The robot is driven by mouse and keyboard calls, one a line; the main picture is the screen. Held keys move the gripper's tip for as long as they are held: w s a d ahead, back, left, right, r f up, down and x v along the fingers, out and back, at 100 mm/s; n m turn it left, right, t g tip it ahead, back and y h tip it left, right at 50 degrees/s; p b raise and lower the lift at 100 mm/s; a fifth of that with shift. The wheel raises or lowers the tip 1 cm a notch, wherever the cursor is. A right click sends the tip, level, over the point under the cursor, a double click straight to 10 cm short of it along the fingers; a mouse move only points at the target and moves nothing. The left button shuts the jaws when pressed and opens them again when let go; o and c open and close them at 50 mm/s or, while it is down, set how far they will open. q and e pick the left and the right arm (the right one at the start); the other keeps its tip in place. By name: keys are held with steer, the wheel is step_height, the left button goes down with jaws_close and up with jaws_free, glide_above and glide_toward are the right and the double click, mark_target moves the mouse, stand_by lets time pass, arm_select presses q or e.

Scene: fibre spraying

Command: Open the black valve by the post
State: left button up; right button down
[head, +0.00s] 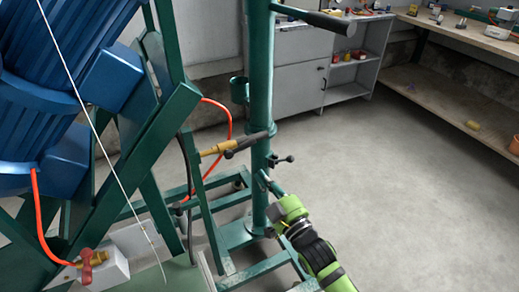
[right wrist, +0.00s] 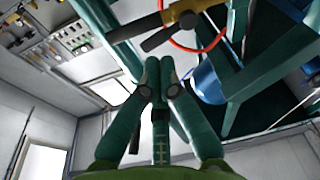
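The black valve shows in the head view as a brass fitting with a dark handle (head: 246,143), left of the green post (head: 260,95). The handle reaches toward the post. In the right wrist view, the brass body and black handle (right wrist: 156,40) are at the top, beyond my fingertips. My right gripper (head: 264,179) is low beside the post, below the valve. In the right wrist view its two teal fingers (right wrist: 159,66) meet or nearly meet at the tips, with nothing visible held. It appears apart from the valve. My left gripper is not in view.
A small black clamp (head: 282,160) sits on the post's right side. A red-handled valve (head: 92,262) is at the lower left. An orange hose (head: 230,115) loops behind the brass fitting. The green base frame (head: 255,268) lies below; the floor to the right (head: 410,180) is clear.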

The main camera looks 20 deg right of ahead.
step_height(320, 180, up, 7)
steer(key=s+t, duration=0.1)
steer(key=t, duration=0.1)
step_height(320, 180, up, 3)
steer(key=p, duration=0.2)
glide_above(252, 146)
steer(key=s+a, duration=0.2)
steer(key=s, duration=0.1)
steer(key=f, duration=0.1)
steer(key=w+f, duration=0.1)
steer(key=f, duration=0.1)
steer(key=shift+d+f+n+g+y, duration=0.2)
steer(key=shift+n+g+y, duration=0.1)
steer(key=shift+y, duration=0.1)
steer(key=shift+d+f, duration=0.1)
steer(key=shift+f, duration=0.3)
steer(key=m, duration=0.1)
steer(key=f+m+h, duration=0.1)
steer(key=m, duration=0.1)
steer(key=d+m, duration=0.1)
steer(key=shift+w+f+m+h+b, duration=0.1)
steer(key=shift+f+m+h+b, duration=0.2)
steer(key=shift+h, duration=0.1)
steer(key=shift+r, duration=0.15)
